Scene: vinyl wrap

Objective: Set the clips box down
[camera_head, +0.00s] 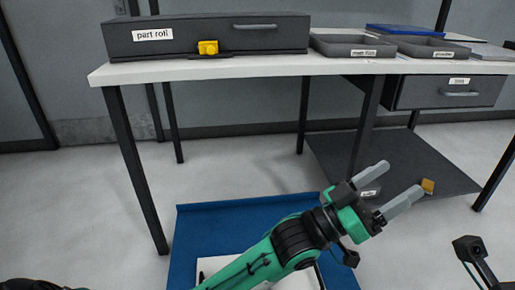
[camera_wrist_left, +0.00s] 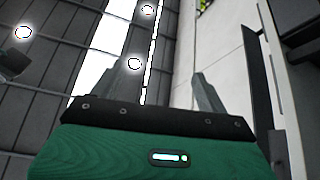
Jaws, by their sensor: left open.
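A small orange-yellow block (camera_head: 428,186) appears on that shelf, just beyond the fingertips. A pale label (camera_head: 370,192) shows between the fingers, and what carries it is mostly hidden. I cannot tell which thing is the clips box. My right gripper's fingers are not seen.
The white tabletop (camera_head: 230,70) bears a dark box labelled "part roll" (camera_head: 215,36), a yellow object (camera_head: 207,47) and grey trays (camera_head: 352,46) at the right. A drawer (camera_head: 450,91) hangs below. A blue mat or platform (camera_head: 225,222) lies under my left arm. Table legs stand nearby.

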